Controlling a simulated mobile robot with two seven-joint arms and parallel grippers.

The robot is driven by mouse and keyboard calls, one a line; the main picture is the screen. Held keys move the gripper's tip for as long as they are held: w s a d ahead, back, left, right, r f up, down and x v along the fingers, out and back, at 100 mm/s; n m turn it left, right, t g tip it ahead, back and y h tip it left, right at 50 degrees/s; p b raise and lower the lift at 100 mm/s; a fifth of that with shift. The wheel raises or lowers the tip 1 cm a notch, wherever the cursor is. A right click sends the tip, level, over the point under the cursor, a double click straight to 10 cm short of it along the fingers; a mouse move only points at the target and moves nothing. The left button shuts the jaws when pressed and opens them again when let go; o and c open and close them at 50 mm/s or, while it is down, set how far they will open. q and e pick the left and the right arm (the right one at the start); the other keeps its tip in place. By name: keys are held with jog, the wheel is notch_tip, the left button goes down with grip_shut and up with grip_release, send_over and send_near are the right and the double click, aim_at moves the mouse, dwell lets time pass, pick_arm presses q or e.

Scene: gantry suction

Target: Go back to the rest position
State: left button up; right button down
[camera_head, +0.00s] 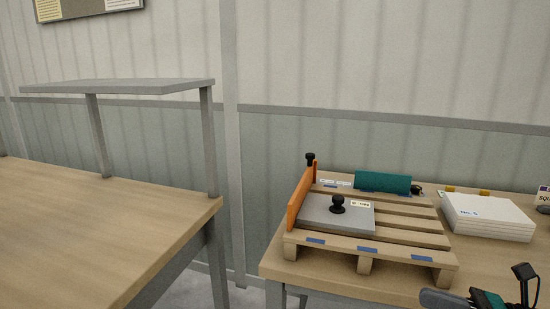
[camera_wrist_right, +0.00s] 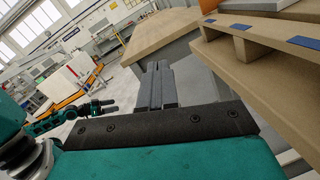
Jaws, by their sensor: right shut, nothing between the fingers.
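My right gripper (camera_wrist_right: 158,72) shows in the right wrist view with its two grey fingers together and nothing between them. It is beside the right-hand table, apart from the pallet. In the head view, dark and teal parts of my right wrist show at the lower right, cut off by the frame edge. In the right wrist view, a teal arm with a dark end (camera_wrist_right: 97,108) shows at the left, likely my left arm; its jaws are too small to judge. No left gripper shows in the head view.
A left table (camera_head: 70,225) bears a grey shelf (camera_head: 120,87).

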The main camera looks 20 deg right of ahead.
jog(key=w+a+f+m+t+h, duration=0.15)
jog(key=f+m+h, duration=0.4)
jog(key=m, duration=0.55)
jog(key=w+a+f+m+t+h, duration=0.1)
jog(key=w+a+f+m+h, duration=0.15)
jog(key=f+m+h, duration=0.65)
jog(key=s+a+f+m+g+y, duration=0.1)
jog(key=a+f+m+g+y, duration=0.1)
jog(key=a+m, duration=0.7)
jog(key=s+a+f+m+g+y, duration=0.2)
jog(key=a+f+m+g, duration=0.2)
jog(key=a+m, duration=0.5)
notch_tip(320, 180, down, 3)
jog(key=shift+a+r, duration=0.1)
jog(key=shift+a, duration=0.1)
jog(key=shift+w, duration=0.1)
